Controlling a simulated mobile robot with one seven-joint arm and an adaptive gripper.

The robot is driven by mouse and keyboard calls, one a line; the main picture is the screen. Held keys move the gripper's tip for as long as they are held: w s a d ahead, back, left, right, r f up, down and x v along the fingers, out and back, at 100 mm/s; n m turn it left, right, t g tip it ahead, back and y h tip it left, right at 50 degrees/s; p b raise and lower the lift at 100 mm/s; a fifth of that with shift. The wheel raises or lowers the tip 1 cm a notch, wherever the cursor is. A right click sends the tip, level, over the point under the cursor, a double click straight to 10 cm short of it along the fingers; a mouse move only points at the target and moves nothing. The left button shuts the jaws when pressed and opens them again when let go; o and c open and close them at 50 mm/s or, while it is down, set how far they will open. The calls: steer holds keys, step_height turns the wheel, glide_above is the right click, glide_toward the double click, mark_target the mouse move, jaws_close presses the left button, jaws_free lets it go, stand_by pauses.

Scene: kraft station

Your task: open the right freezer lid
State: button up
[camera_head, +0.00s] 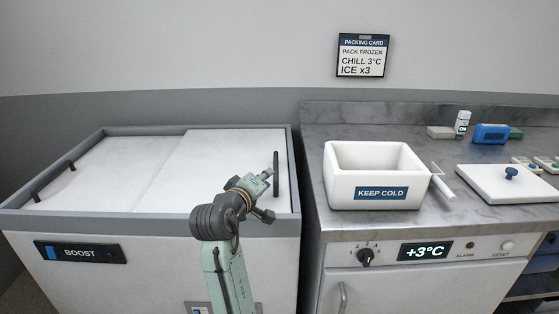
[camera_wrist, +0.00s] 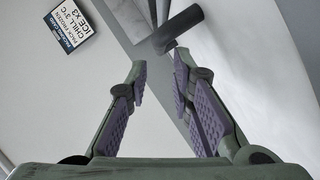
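The right freezer lid (camera_head: 220,165) is a white panel over the right half of the chest freezer and looks shut. Its dark bar handle (camera_head: 276,174) stands near the lid's right edge. My gripper (camera_head: 270,173) is just left of the handle in the head view. In the wrist view my gripper (camera_wrist: 161,70) has its purple-padded fingers apart with nothing between them. A dark bar that looks like the handle (camera_wrist: 178,29) lies ahead of the fingertips, slightly to the right. Whether anything touches it is hard to tell.
The left freezer lid (camera_head: 105,170) has its own handle (camera_head: 54,180). A grey rim (camera_head: 150,222) frames the freezer. Right of it, a marble counter (camera_head: 440,150) holds a white KEEP COLD box (camera_head: 375,165) and a white lid with a blue knob (camera_head: 505,185). A packing card (camera_head: 361,56) hangs on the wall.

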mark_target(275, 166)
steer(key=p+x, duration=0.2)
steer(key=x, duration=0.7)
steer(key=shift+w+p, duration=0.35)
steer(key=shift+w, duration=0.05)
steer(key=shift+c, duration=0.2)
jaws_close()
steer(key=shift+f, duration=0.1)
